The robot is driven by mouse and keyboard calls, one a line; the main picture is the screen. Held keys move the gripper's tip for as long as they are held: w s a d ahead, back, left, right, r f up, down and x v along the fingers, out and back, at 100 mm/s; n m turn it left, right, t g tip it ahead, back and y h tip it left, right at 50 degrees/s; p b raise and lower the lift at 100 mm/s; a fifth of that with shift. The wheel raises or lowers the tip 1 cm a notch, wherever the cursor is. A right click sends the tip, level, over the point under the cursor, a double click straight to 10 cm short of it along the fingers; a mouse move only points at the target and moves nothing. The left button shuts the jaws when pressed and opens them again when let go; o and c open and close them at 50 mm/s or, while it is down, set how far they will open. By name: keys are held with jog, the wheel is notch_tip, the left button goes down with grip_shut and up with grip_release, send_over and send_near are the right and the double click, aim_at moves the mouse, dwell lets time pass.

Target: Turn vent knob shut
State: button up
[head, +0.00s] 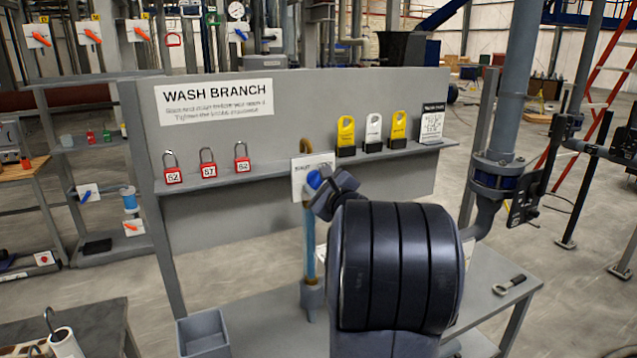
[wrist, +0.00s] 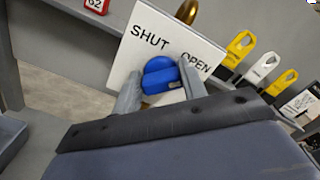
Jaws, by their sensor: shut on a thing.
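The vent knob (wrist: 161,76) is blue and sits in front of a white plate (wrist: 125,62) marked SHUT on the left and OPEN on the right. In the head view the blue knob (head: 314,180) shows at the top of a vertical pipe (head: 309,240). My gripper (wrist: 160,85) is shut on the knob, with one grey finger on each side of it. The knob's raised bar lies roughly level, tilted a little, in the wrist view. In the head view my dark arm hides part of the gripper and the bench behind it.
A grey panel (head: 330,100) labelled WASH BRANCH stands behind, with a shelf holding red padlocks (head: 208,170) and yellow and white tags (head: 373,130). A wrench (head: 509,285) lies on the bench at right. A grey bin (head: 203,335) stands at front left.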

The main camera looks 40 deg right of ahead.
jog(key=shift+f+n+b, duration=0.25)
jog(key=shift+n+b, duration=0.15)
jog(key=shift+b, duration=0.4)
jog(key=b, duration=0.2)
jog(key=n+b, duration=0.1)
jog(key=b, duration=0.1)
jog(key=shift+f+n, duration=0.25)
jog(key=shift+n, duration=0.05)
jog(key=n+b, duration=0.6)
jog(key=b, duration=0.3)
jog(key=shift+f, duration=0.15)
jog(key=n+b, duration=0.5)
jog(key=b, duration=0.2)
jog(key=shift+n, duration=0.3)
jog(key=n+b, duration=0.3)
jog(key=n, duration=0.1)
jog(key=shift+b, duration=0.35)
jog(key=o, duration=1)
